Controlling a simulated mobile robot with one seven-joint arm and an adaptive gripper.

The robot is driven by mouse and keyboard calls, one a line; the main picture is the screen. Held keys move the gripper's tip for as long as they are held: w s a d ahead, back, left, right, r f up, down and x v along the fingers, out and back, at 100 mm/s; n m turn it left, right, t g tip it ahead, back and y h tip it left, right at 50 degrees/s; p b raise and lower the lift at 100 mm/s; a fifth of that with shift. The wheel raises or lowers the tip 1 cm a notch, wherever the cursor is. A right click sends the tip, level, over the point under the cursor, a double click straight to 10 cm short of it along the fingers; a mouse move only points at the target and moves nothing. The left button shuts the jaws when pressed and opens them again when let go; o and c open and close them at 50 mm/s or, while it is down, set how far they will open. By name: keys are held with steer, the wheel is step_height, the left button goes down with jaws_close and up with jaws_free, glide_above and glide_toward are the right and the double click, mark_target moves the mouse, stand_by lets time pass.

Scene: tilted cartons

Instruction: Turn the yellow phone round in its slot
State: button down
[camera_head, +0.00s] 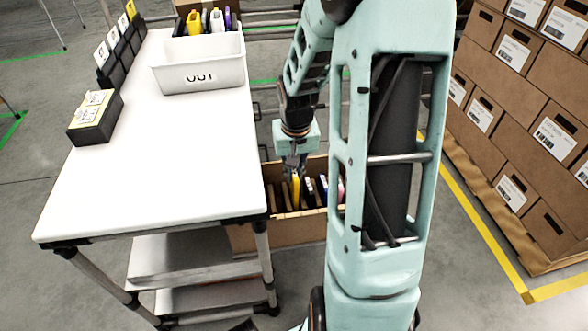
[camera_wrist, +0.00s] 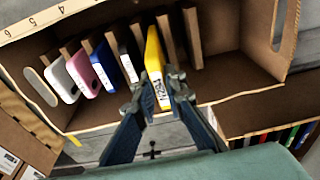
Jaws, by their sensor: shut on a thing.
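The yellow phone (camera_wrist: 154,52) with a white label stands in a row in a tilted cardboard carton (camera_wrist: 240,72). It also shows as a thin yellow edge in the head view (camera_head: 295,189). My gripper (camera_wrist: 162,88) is shut on its near end, one finger on each side. In the head view my gripper (camera_head: 293,172) points down into the carton. I cannot tell whether the phone is fully seated or slightly raised. A black phone (camera_wrist: 129,64) stands just left of it, then a blue phone (camera_wrist: 102,72), a pink one (camera_wrist: 81,73) and a white one (camera_wrist: 61,83).
Brown dividers (camera_wrist: 193,38) stand right of the yellow phone, with empty slots there. A white table (camera_head: 160,150) is left of the carton, bearing a white OUT bin (camera_head: 200,76) and a black box (camera_head: 95,120). Stacked cartons (camera_head: 530,110) stand at the right.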

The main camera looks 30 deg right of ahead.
steer(key=shift+f, duration=2.85)
steer(key=shift+f, duration=0.3)
steer(key=c, duration=1.9)
jaws_free()
steer(key=shift+r, duration=0.1)
steer(key=r, duration=0.4)
steer(key=s+r, duration=0.1)
steer(key=r, duration=0.6)
steer(key=shift+s+a+r, duration=0.25)
steer(key=shift+s+r, duration=0.1)
